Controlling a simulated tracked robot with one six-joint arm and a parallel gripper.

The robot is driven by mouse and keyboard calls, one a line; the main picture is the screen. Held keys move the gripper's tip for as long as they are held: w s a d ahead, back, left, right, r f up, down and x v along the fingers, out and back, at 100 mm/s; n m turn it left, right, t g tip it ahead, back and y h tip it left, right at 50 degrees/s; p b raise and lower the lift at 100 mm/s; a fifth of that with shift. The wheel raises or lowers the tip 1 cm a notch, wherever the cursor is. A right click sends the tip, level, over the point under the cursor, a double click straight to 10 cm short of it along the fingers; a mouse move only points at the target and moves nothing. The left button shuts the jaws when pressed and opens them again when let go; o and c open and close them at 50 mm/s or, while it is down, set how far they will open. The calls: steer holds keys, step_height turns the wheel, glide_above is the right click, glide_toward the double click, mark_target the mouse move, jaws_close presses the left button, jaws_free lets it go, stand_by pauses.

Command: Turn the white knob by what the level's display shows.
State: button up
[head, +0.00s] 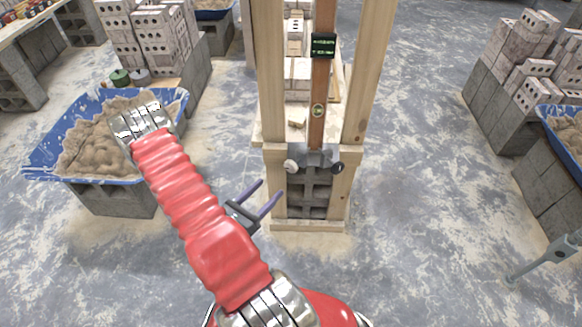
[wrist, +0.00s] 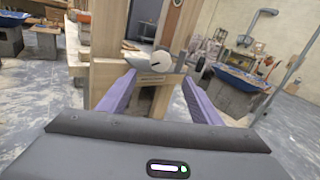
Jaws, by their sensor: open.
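The white knob (head: 291,166) sits at the left end of a grey bracket at the foot of a wooden level. In the wrist view the white knob (wrist: 162,62) shows a dark line on its face. A black knob (head: 337,167) sits at the bracket's right end. The brown level (head: 318,90) stands upright between two wooden posts. Its display (head: 323,45) is dark with green text, too small to read. My gripper (head: 269,195) is open and empty, left of and below the white knob. Its purple fingers (wrist: 158,88) point toward the knob, apart from it.
A blue tub of sand-coloured mortar (head: 85,150) stands on blocks at the left. Brick stacks stand at the back left and right (head: 525,60). Wooden posts (head: 270,80) flank the level closely. A grey pole (head: 540,260) is at the lower right. The floor around is largely clear.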

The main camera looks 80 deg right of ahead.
mark_target(289, 169)
steer(key=shift+x, duration=6.75)
steer(key=c, duration=1.1)
